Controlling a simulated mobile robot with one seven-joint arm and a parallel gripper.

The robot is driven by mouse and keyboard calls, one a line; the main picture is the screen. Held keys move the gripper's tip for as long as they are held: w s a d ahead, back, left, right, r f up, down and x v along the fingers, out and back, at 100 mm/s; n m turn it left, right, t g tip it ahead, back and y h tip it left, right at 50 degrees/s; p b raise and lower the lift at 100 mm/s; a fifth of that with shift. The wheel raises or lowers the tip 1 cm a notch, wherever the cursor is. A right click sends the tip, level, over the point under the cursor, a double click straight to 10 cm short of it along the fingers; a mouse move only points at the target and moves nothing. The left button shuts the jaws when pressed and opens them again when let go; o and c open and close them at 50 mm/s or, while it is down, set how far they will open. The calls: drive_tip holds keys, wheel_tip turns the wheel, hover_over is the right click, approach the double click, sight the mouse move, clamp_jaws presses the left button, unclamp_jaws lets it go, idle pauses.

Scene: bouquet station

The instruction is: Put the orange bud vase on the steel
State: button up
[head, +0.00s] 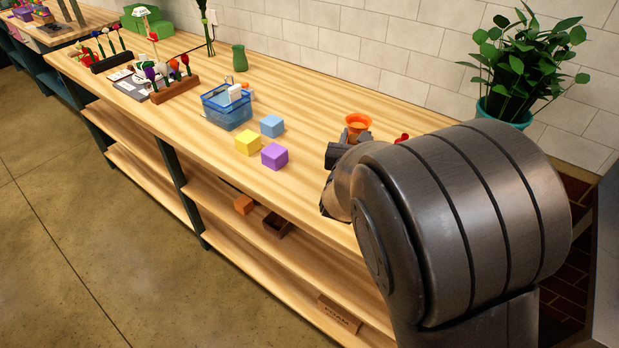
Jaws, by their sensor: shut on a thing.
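The orange bud vase (358,121) shows its flared rim just above my gripper (345,148), over the right part of the wooden bench. My gripper is shut on the vase. The vase's lower body is hidden by the gripper and my arm, so I cannot tell whether its base touches the bench. It looks about upright. No surface is clearly the steel; a plain grey surface (606,255) at the far right edge may be it, but I cannot tell.
Yellow (248,142), blue (272,126) and purple (274,156) cubes sit left of my gripper. Beyond are a blue basket (227,108), a green vase (239,58) and flower racks. A potted plant (505,100) stands at the back right. A red thing (402,138) is partly hidden behind my arm.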

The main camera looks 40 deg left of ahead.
idle(0.3)
drive_tip(key=s+a+f, duration=0.1)
drive_tip(key=a+f, duration=0.1)
drive_tip(key=a, duration=0.1)
drive_tip(key=s+a+f, duration=0.1)
drive_tip(key=a+f, duration=0.1)
drive_tip(key=a, duration=0.2)
drive_tip(key=s+a+f, duration=0.1)
drive_tip(key=a+f, duration=0.2)
drive_tip(key=a, duration=0.1)
drive_tip(key=shift+s, duration=0.4)
drive_tip(key=shift+f, duration=1.8)
drive_tip(key=shift+f, duration=0.15)
drive_tip(key=o, duration=1.3)
drive_tip(key=shift+f, duration=0.1)
drive_tip(key=shift+o, duration=0.5)
drive_tip(key=v, duration=1.1)
drive_tip(key=shift+a+f, duration=0.1)
